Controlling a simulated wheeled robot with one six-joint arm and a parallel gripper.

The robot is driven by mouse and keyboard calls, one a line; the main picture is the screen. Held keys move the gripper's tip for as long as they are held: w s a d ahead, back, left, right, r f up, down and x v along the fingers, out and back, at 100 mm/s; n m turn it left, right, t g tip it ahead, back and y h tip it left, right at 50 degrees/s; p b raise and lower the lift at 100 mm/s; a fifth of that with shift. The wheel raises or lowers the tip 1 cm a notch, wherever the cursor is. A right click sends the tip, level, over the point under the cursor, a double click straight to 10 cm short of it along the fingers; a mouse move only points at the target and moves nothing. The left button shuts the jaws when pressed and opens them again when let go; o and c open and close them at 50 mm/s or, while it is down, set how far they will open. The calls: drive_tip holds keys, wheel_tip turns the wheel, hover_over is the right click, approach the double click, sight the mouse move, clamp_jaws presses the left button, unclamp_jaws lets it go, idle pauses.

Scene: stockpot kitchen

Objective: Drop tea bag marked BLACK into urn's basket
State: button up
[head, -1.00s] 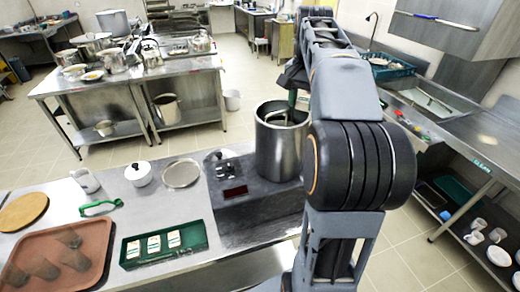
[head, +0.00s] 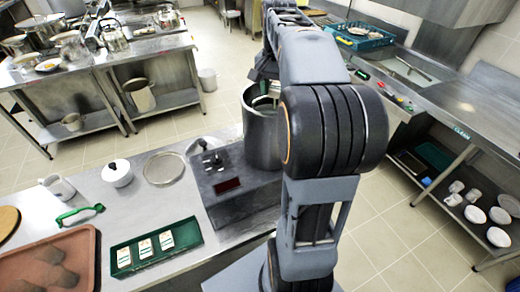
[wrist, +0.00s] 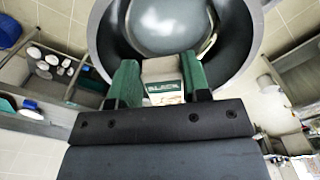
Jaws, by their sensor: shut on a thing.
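The steel urn (head: 262,132) stands on the counter, open at the top. In the wrist view its dark rim (wrist: 101,38) surrounds a shiny round inner surface (wrist: 165,22), which seems to be the basket. My gripper (wrist: 158,82) is shut on a tea bag (wrist: 163,88), held between the green fingers. Its green label is small and blurred but appears to read BLACK. The gripper is at the urn's mouth, and the tea bag overlaps the near side of the opening in the wrist view. In the head view my arm and the urn wall hide the tea bag.
A green tray (head: 120,271) with three white packets lies on the counter, left of the urn's dark base (head: 232,190).

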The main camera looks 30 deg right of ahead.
drive_tip(key=shift+f, duration=0.25)
drive_tip(key=o, duration=1)
drive_tip(key=shift+r, duration=0.1)
wheel_tip(320, 180, up, 14)
drive_tip(key=shift+f, duration=0.2)
drive_tip(key=shift+a, duration=0.1)
idle(0.4)
drive_tip(key=s+a+f+n+t+b, duration=0.1)
drive_tip(key=s+a+f+n, duration=0.2)
drive_tip(key=a+f, duration=0.3)
drive_tip(key=s+a+f+n+t+b, duration=0.2)
drive_tip(key=s+a+f+n, duration=0.2)
drive_tip(key=f, duration=0.8)
drive_tip(key=s+a+f+n+t+b, duration=0.1)
drive_tip(key=s+a+f+n, duration=0.2)
drive_tip(key=a+f, duration=0.5)
drive_tip(key=shift+s+a+f+t, duration=0.1)
drive_tip(key=shift+s+f+t, duration=0.35)
drive_tip(key=shift+f, duration=0.3)
